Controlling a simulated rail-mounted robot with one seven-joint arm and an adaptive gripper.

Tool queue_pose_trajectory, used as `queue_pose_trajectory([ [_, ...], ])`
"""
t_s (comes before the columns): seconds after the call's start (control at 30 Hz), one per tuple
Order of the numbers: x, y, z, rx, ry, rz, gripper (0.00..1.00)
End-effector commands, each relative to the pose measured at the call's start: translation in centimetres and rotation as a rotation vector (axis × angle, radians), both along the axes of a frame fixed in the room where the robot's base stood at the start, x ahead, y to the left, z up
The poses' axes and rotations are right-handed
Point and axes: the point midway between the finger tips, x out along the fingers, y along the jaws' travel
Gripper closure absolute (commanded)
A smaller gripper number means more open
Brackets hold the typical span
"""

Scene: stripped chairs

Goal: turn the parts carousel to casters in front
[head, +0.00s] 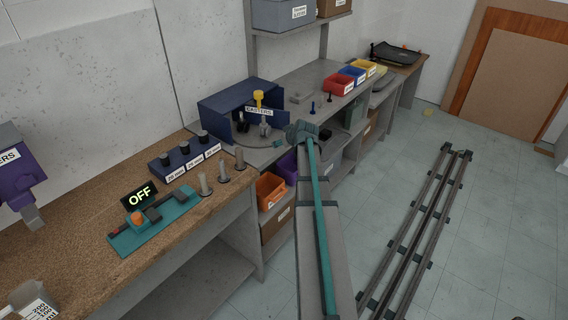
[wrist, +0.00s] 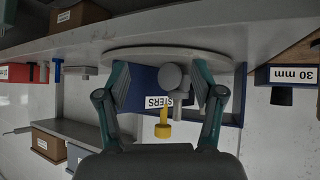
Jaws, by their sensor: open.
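The parts carousel stands at the back of the bench as a dark blue divided box (head: 222,103) on a round grey turntable (wrist: 125,52). A CASTERS label (head: 259,110) faces the front, with dark and grey parts beside and below it. A yellow knob (head: 258,96) tops the carousel; it also shows in the upside-down wrist view (wrist: 163,130). My gripper (wrist: 162,80) is open, its fingers spread either side of the carousel's front. A rounded grey part (wrist: 170,75) shows between the fingers, partly covering the label. I cannot tell whether either finger touches anything.
A blue block with size labels (head: 185,155), several grey posts (head: 222,171) and a teal device reading OFF (head: 150,220) stand on the left bench. Red, blue and yellow bins (head: 352,74) line the back right. An orange bin (head: 270,190) sits below.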

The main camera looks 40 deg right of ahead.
Motion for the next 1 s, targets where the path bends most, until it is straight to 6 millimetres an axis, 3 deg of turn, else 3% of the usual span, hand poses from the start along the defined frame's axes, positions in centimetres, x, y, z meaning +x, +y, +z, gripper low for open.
queue_pose_trajectory([
  [0.2,-2.2,1.7,-2.6,-0.01,0.066,-0.012,0.33],
  [0.5,-3.1,4.2,-5.9,0.013,0.124,-0.007,0.33],
  [1.0,-3.5,5.0,-7.0,0.02,0.146,-0.005,0.33],
])
